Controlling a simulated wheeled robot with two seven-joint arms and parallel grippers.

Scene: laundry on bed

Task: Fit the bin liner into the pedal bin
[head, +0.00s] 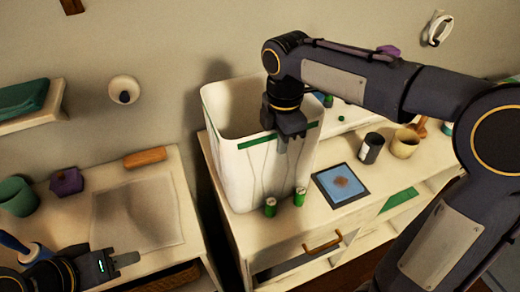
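A tall white bin (245,165) with a green band along its top edge stands upright on the right cabinet, its open top facing up. No separate liner is clear to me; a thin pale square sheet (140,215) lies flat on the left table, and I cannot tell whether it is the liner. My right gripper (282,147) points down at the bin's front rim, its fingers in front of the outer wall; I cannot tell whether they grip the rim. My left gripper (135,259) is low over the left table's front, beside the sheet, with nothing visible in it.
Two small green cylinders (271,206) stand before the bin, with a blue framed picture (341,185) to their right. A dark cup (371,148) and a tan cup (404,143) stand farther right. A purple object (67,181) and green cup (17,196) are at left. A gap separates the furniture.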

